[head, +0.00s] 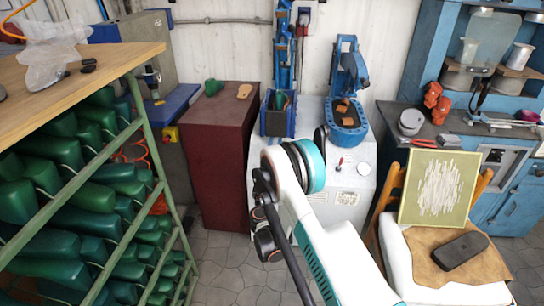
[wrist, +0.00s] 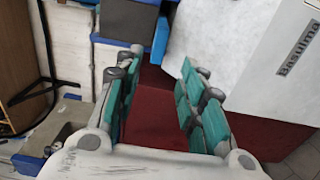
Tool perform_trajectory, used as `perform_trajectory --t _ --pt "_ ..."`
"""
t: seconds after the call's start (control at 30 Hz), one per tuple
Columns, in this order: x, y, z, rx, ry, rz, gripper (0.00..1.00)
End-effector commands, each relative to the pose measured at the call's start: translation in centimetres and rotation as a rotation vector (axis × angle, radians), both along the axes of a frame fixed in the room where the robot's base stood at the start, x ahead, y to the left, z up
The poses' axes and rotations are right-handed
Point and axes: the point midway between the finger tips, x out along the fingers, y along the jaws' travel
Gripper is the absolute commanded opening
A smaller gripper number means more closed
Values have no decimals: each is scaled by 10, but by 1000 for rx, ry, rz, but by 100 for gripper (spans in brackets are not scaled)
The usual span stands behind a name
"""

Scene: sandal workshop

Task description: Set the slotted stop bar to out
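I cannot pick out the slotted stop bar in either view, so its position cannot be told. In the wrist view my gripper (wrist: 161,66) is open, its two green-padded fingers wide apart with nothing between them. A dark red cabinet (wrist: 158,112) shows behind the gap, and a white machine body (wrist: 262,65) with dark lettering stands to the right. In the head view my white and teal arm covers part of the white machine (head: 345,185), and my fingers cannot be made out. Blue machine heads (head: 347,115) stand on top of it.
The dark red cabinet (head: 212,165) stands left of the white machine, with a green and a tan piece on top. A rack of green lasts (head: 105,200) fills the left. A white chair (head: 430,265) with a framed panel (head: 438,188) stands at right, before a blue bench (head: 500,185).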

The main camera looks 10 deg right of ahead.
Motion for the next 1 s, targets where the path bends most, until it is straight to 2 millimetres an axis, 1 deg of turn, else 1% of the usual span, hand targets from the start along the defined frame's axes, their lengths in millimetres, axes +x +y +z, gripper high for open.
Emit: perform_trajectory --t 0.03,0.13,0.3,0.53,0.63,0.73,1.0 --pt "9 -4 4 0 0 -2 37" --pt "27 -9 -1 1 0 -2 37" --pt "59 -20 -2 1 1 -2 37" --pt "96 -32 -2 1 1 -1 37" --pt "106 -34 -1 1 1 -1 37" --pt "111 -36 0 2 0 -1 37" --pt "114 -37 1 1 1 0 37"
